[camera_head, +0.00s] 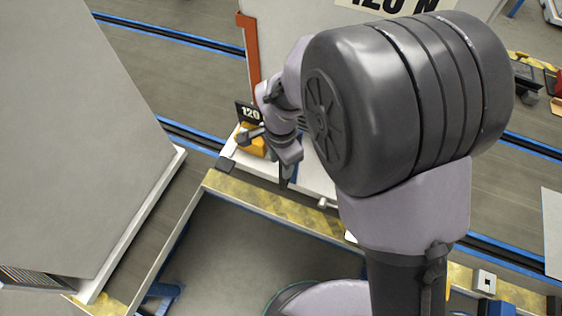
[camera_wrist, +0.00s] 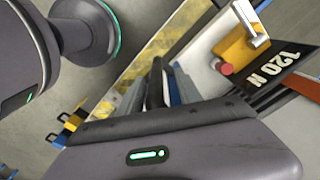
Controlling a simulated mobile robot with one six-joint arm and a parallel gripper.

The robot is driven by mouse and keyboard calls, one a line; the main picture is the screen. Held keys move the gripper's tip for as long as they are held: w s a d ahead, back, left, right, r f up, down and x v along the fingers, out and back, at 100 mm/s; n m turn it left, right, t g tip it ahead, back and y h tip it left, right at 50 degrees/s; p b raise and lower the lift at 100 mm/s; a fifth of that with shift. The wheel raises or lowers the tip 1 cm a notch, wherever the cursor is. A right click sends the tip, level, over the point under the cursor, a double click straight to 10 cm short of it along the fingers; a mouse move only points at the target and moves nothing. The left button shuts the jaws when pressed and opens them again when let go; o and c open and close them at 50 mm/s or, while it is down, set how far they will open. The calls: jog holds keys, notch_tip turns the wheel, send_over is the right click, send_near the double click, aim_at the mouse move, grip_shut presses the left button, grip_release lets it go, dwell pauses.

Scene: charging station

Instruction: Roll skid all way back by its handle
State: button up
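The skid is a white low platform (camera_head: 310,178) beyond the yellow floor edge, carrying a big pale box (camera_head: 310,40) marked 120 N. An orange-yellow block (camera_head: 250,146) sits at its left front corner by a black 120 sign (camera_head: 248,113). In the wrist view the block (camera_wrist: 236,50) has a pale bar and a red knob (camera_wrist: 224,68), beside the 120 N sign (camera_wrist: 270,70). My gripper (camera_head: 286,175) points down over the platform's front edge, right of the block. My arm partly hides the platform. Finger spacing is unclear, and I cannot make out the handle for certain.
Another large grey box (camera_head: 70,130) on a white base stands at the left. Blue-edged rails (camera_head: 185,40) run across the floor. A worn yellow border (camera_head: 265,208) frames a grey recessed area (camera_head: 240,250) in front. Small items lie at the right.

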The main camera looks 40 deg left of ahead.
notch_tip(320, 180, up, 17)
jog(key=p, duration=0.6)
jog(key=shift+r, duration=0.2)
jog(key=shift+d, duration=0.1)
